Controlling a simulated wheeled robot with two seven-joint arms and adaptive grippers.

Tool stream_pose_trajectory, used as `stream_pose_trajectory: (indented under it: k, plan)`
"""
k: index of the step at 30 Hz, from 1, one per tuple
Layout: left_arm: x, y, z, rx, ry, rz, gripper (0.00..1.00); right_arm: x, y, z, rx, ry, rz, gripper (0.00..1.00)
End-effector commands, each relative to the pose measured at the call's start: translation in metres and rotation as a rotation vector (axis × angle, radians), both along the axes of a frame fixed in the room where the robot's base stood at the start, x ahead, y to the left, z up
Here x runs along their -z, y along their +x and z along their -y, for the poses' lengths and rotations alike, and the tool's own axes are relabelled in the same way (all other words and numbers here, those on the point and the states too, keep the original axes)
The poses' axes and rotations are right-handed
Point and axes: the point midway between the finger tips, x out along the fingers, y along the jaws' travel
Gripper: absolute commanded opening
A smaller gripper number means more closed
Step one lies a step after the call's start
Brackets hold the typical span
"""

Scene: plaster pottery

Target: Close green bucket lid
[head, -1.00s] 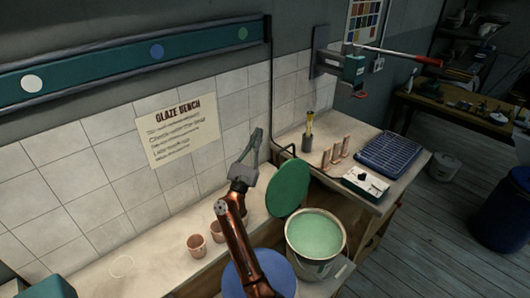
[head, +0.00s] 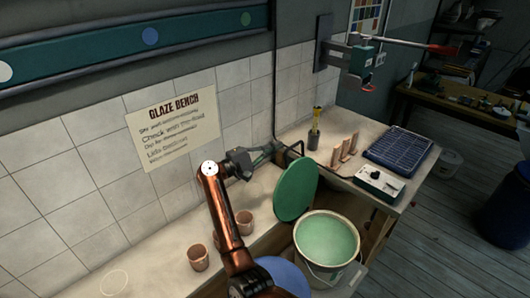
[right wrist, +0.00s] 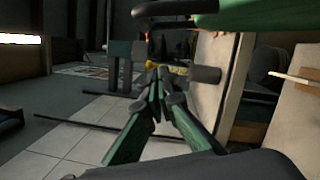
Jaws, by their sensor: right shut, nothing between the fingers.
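The green lid (head: 296,190) stands steeply tilted at the back left of the bucket in the head view. The bucket (head: 334,278) is pale and open on top, with light green glaze (head: 328,240) showing inside. My right gripper (head: 276,147) is shut and empty. It points right, behind and above the lid's upper left edge, and a gap seems to show between them. In the right wrist view its fingertips (right wrist: 160,76) meet, with nothing between them. A green edge crosses the top of that view; I cannot tell for certain that it is the lid. My left gripper is out of view.
Terracotta cups (head: 198,258) stand on the bench left of the lid. A blue round top (head: 287,273) is partly hidden by my right arm. Behind the bucket are a tool holder (head: 314,138), a white control box (head: 380,184) and a blue rack (head: 402,152). The tiled wall is close.

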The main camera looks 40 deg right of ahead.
Motion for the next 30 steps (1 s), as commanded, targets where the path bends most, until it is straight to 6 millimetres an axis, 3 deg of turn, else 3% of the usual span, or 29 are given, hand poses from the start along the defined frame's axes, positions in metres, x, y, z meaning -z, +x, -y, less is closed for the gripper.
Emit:
stream_pose_trajectory:
  k: [3,13,26,29,30]
  plan:
    - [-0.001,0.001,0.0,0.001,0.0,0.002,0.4,-0.003,-0.007,0.022,0.002,0.0,0.002,0.0]
    - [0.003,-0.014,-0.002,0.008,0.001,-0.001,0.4,-0.015,-0.039,0.024,0.003,0.0,0.0,0.0]
    - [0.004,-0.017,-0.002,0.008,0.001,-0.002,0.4,-0.016,-0.041,0.023,0.002,-0.001,0.0,0.0]
    - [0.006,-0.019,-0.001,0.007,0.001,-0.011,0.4,-0.016,-0.041,0.017,-0.008,0.001,0.02,0.0]
    - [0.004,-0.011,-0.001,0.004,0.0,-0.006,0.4,-0.017,-0.041,0.011,-0.017,0.003,0.034,0.0]
